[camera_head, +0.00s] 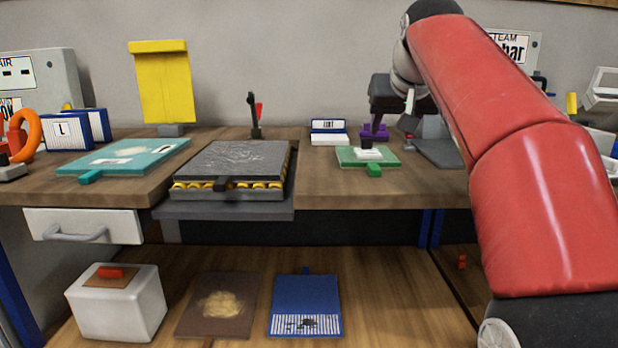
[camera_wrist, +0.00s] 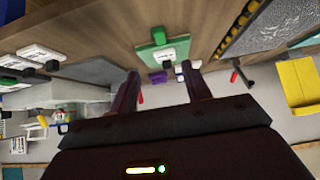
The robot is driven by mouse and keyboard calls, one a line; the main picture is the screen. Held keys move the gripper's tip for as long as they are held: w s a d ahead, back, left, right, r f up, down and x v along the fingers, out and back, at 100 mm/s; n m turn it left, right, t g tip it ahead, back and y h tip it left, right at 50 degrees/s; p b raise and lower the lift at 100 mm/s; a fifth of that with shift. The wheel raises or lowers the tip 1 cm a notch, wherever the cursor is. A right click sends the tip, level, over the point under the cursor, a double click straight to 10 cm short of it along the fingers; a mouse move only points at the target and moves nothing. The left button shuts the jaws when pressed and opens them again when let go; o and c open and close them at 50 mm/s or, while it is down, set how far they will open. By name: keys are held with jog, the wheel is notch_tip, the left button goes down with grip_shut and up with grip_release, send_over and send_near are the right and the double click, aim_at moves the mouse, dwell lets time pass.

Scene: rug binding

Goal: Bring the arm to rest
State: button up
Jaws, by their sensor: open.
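My arm is red and reaches from the right side over the bench in the head view. My gripper (camera_wrist: 163,90) is open in the wrist view, with its two dark fingers apart and nothing visible between their tips. In the head view my gripper's dark body shows above the right part of the bench, and its fingertips are hard to make out. The green board (camera_head: 348,157) with a white and black piece on it lies on the bench below and left of my gripper. It also shows beyond the fingers in the wrist view (camera_wrist: 175,50).
A dark press-like block (camera_head: 237,160) with yellow edges sits mid-bench. A teal board (camera_head: 110,160), an orange ring (camera_head: 32,135) and a yellow sheet (camera_head: 163,85) are left. A blue and white box (camera_head: 329,131) and a purple piece (camera_head: 374,132) stand near my gripper. A drawer (camera_head: 84,226) is shut.

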jog(key=s+f+g, duration=0.3)
jog(key=s+f, duration=2.6)
jog(key=f, duration=0.3)
jog(key=shift+s, duration=0.15)
